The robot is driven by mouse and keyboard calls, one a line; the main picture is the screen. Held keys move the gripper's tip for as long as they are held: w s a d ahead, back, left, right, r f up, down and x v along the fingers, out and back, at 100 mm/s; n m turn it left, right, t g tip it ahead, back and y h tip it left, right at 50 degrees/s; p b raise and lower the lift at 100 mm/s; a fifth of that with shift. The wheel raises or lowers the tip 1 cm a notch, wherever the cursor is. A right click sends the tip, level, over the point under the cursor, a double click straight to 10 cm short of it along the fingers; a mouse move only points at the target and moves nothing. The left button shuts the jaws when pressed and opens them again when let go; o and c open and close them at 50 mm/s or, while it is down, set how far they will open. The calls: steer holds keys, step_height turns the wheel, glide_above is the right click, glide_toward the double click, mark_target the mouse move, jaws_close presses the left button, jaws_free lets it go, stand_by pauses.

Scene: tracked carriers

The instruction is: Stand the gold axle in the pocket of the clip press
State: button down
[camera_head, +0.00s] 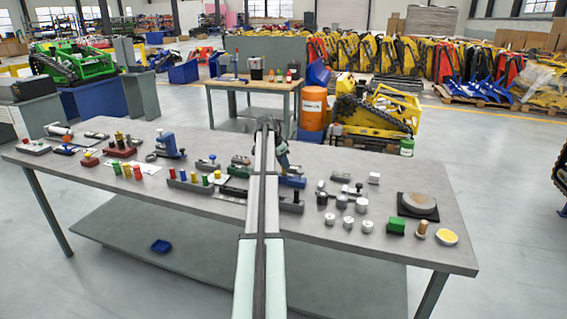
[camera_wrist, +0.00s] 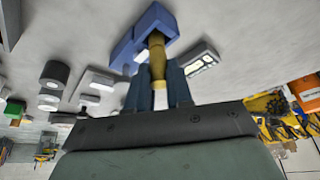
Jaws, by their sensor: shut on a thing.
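The gold axle (camera_wrist: 157,66) is held between the two fingers of my gripper (camera_wrist: 158,88) in the wrist view. Its far end overlaps a blue stepped block (camera_wrist: 148,24), which looks like the clip press. I cannot tell whether that end is inside a pocket or only in front of the block. In the head view, my gripper (camera_head: 284,166) points down over the middle of the bench, just above the blue block (camera_head: 292,181). The axle cannot be made out there, and my arm hides part of the area.
Grey and dark cylinders (camera_head: 322,198) stand to the right of my gripper, with a round grey disc (camera_head: 418,203) farther right. A grey rack with coloured pegs (camera_head: 195,180) lies left of my arm. A blue lever tool (camera_head: 167,145) stands at the back left. The bench (camera_head: 350,250) has bare room at its front.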

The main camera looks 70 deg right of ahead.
steer(key=shift+f, duration=0.1)
stand_by(0.3)
steer(key=shift+c, duration=2.3)
jaws_free()
steer(key=shift+r, duration=3.5)
